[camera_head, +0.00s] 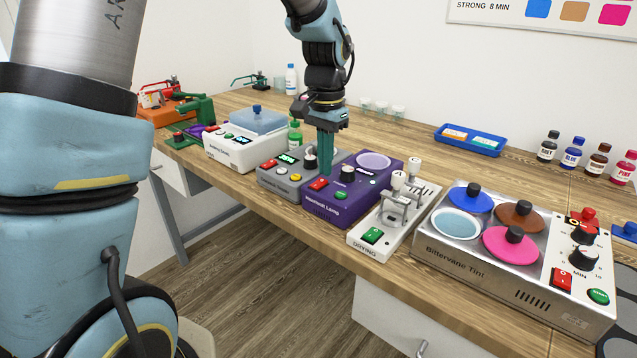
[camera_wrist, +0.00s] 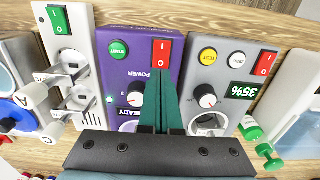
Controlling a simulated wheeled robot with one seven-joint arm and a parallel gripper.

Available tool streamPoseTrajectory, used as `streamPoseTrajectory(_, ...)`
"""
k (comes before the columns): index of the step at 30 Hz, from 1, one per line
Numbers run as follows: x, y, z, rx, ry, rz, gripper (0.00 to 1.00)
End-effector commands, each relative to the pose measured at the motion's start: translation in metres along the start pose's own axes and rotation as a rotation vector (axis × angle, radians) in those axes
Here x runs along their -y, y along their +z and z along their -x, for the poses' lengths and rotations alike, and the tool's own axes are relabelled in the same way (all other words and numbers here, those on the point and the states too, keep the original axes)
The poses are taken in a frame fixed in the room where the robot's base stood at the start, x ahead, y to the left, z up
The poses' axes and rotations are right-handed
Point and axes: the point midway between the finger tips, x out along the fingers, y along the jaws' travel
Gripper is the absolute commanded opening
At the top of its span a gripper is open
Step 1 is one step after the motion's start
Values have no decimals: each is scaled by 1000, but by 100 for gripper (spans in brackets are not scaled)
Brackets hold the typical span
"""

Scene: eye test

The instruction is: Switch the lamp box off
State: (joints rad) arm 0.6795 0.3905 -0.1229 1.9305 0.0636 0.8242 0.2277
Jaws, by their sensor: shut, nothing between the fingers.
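The lamp box is the purple box (camera_head: 338,212) on the bench. Its red rocker switch (camera_head: 318,184) shows in both views; in the wrist view the switch (camera_wrist: 162,50) bears I and O marks. A green START button (camera_wrist: 119,49), a dial (camera_wrist: 135,99) and a small display reading READY (camera_wrist: 131,114) are on the same purple panel. My gripper (camera_head: 326,171) is shut and empty, pointing down at the red switch. In the wrist view its green fingertips (camera_wrist: 172,68) overlap the switch's lower part. I cannot tell whether they touch it.
A grey box (camera_head: 283,178) with its own red switch stands close on the left. A white drying unit (camera_head: 370,240) stands close on the right, then a steel tint station (camera_head: 470,262). A white box with a blue lid (camera_head: 232,150) is further left.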

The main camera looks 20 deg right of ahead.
Motion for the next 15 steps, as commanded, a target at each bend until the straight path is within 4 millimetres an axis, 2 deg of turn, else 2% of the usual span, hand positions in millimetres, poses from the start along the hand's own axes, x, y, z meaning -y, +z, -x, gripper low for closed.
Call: streamPoseTrajectory(15,0,0,-8,0,0,0,0)
